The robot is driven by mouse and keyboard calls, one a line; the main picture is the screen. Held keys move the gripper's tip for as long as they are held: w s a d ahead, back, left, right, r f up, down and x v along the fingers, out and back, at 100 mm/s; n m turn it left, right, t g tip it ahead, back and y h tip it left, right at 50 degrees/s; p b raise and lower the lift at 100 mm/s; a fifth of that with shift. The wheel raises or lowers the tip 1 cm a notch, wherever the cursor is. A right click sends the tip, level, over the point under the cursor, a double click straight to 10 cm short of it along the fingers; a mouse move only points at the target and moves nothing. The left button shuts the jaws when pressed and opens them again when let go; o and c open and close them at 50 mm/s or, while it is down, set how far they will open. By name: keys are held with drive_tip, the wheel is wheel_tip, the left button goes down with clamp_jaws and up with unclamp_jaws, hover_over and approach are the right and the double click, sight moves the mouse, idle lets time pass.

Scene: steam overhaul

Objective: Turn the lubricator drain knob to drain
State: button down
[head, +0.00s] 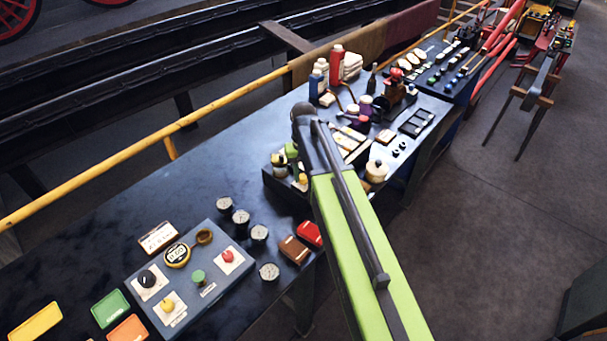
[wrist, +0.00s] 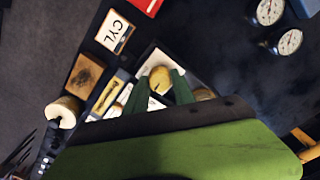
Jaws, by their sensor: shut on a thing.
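In the wrist view, a round brass-yellow knob (wrist: 160,80) sits on a pale plate on a dark unit. The two dark green fingers of my gripper (wrist: 159,86) stand on either side of it and close on it. I cannot read which way the knob is turned, and no marking beside it is legible. A second brass-coloured round part (wrist: 204,94) shows just right of the fingers, partly hidden. In the head view, my green arm reaches over the bench to the dark unit (head: 270,182); the arm hides much of the grip.
A card marked CYL (wrist: 115,32), a brown block (wrist: 84,75) and gauges (wrist: 268,12) lie near my gripper. In the head view, a control panel (head: 222,285) stands front left and bottles (head: 336,66) behind. Bare bench (head: 120,235) lies to the left.

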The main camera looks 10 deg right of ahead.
sight(303, 176)
drive_tip(key=shift+w+m, duration=0.15)
drive_tip(key=shift+m, duration=0.45)
drive_tip(key=c, duration=1.1)
unclamp_jaws()
drive_tip(key=shift+o, duration=0.2)
wheel_tip(303, 176, up, 18)
drive_tip(key=p, duration=1.7)
drive_tip(key=shift+f, duration=0.25)
drive_tip(key=shift+f, duration=0.1)
